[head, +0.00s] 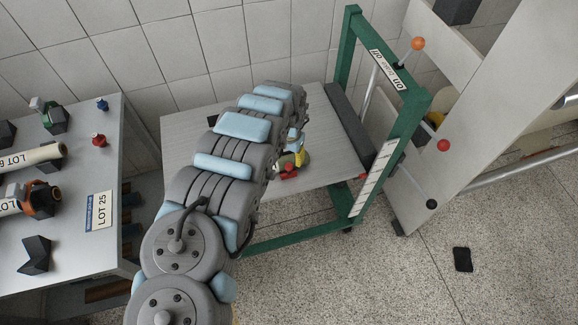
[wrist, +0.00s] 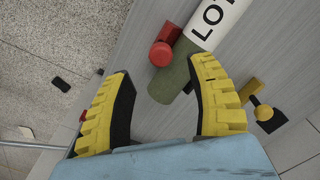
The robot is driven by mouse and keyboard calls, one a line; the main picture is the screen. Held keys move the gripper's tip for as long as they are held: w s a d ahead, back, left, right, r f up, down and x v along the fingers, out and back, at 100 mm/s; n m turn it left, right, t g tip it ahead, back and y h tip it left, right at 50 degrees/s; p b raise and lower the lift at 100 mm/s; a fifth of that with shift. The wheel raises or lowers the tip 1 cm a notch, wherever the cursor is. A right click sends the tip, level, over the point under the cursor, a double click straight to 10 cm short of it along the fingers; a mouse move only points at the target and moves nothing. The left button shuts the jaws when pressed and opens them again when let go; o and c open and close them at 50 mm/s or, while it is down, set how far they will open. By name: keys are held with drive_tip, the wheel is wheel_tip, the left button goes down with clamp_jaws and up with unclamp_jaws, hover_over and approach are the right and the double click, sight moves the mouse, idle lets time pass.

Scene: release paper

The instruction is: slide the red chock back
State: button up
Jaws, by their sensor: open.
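The red chock (wrist: 163,46), a block with a rounded face, lies on the grey cart top beside a white roll (wrist: 215,22) with printed letters. In the head view, a red piece that looks like the chock (head: 288,171) shows beside my arm; my arm hides most of the roll.
A yellow piece (wrist: 252,90) with a black part sits right of my right finger. A table (head: 75,215) with labelled rolls stands at left. A dark flat object (head: 462,259) lies on the floor.

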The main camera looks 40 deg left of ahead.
sight(289, 166)
drive_tip(key=shift+w+f, duration=0.15)
drive_tip(key=shift+f, duration=2.4)
drive_tip(key=shift+f+b, duration=0.3)
drive_tip(key=shift+f, duration=0.3)
clamp_jaws()
drive_tip(key=shift+r, duration=0.1)
